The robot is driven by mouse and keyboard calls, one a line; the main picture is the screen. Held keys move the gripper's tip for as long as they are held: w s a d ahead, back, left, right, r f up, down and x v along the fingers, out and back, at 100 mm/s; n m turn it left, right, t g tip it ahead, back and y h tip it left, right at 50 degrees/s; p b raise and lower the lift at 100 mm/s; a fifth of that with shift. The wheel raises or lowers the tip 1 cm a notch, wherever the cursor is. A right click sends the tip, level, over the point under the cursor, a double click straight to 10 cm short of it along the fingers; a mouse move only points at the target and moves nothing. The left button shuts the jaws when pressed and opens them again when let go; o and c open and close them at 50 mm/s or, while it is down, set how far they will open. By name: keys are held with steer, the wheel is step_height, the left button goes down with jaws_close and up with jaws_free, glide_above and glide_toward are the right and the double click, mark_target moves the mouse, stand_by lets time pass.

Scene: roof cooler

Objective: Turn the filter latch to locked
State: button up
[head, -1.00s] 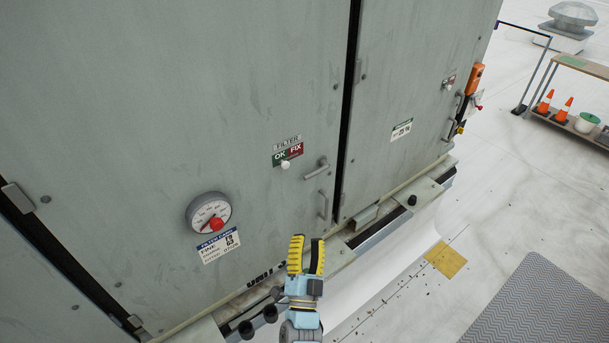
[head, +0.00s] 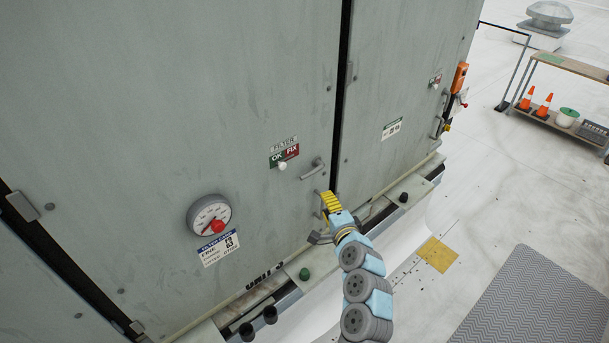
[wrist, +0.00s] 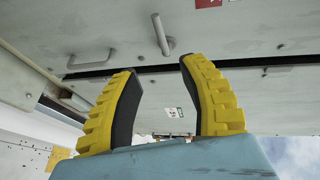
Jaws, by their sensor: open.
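The filter latch (head: 312,168) is a short grey lever on a round pivot, on the grey door beside the dark door gap. In the head view it lies slanted. It also shows in the wrist view as a grey bar (wrist: 160,36) ahead of the space between my fingers. My gripper (head: 328,197) has yellow ribbed fingers with dark pads. It is open and empty, just below the latch and apart from it, in front of the door handle. The wrist view also shows the open fingers (wrist: 160,68). My gripper partly hides the handle in the head view.
A grey door handle (wrist: 93,61) stands left of the latch in the wrist view. The green and red OK/FIX sign (head: 284,155) with a white knob is left of the latch. A round gauge (head: 209,215) is farther left. The base ledge (head: 408,191) juts out below.

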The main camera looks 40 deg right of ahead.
steer(key=p, duration=0.2)
glide_toward(310, 175)
steer(key=b+x, duration=0.2)
steer(key=x, duration=0.3)
steer(key=b+x, duration=0.2)
steer(key=x, duration=0.3)
steer(key=shift+w+f+b, duration=0.15)
steer(key=shift+f+b, duration=0.1)
steer(key=shift+b, duration=0.15)
steer(key=shift+w+d+r, duration=0.15)
steer(key=shift+w, duration=0.15)
stand_by(0.5)
jaws_close()
